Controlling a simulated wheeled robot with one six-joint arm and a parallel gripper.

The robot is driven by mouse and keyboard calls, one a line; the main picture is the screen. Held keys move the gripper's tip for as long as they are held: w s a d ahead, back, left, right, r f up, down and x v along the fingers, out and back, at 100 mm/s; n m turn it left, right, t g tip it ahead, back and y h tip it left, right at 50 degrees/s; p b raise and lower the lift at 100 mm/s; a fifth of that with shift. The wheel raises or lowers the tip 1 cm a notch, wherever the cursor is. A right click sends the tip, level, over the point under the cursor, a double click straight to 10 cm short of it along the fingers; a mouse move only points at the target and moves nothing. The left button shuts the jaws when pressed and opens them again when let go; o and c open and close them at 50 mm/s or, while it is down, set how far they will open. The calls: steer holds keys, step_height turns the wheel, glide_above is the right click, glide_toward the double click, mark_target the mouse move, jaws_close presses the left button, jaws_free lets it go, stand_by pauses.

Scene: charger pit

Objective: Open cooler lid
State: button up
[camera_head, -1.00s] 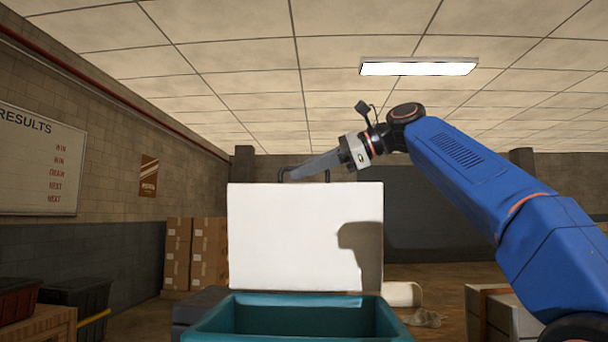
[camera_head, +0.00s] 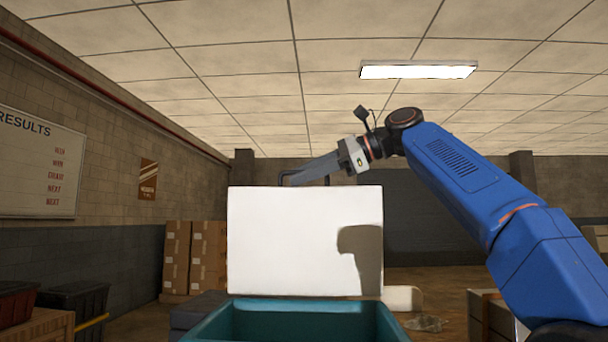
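The cooler is a teal box (camera_head: 215,322) at the bottom centre, its top open toward me. Its white lid (camera_head: 290,240) stands upright at the back of the box, with my arm's shadow on its right part. A dark handle (camera_head: 286,178) shows at the lid's top edge. My gripper (camera_head: 294,180) is at that top edge, by the handle, reaching in from the right. Its fingers look close together from the side. The lid edge and the angle hide whether they grip the handle.
Stacked cardboard boxes (camera_head: 192,257) stand behind the cooler on the left. Dark bins (camera_head: 75,300) sit at the lower left. A crate (camera_head: 490,315) stands at the lower right. Open floor lies behind.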

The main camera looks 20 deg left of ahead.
steer(key=v, duration=1.2)
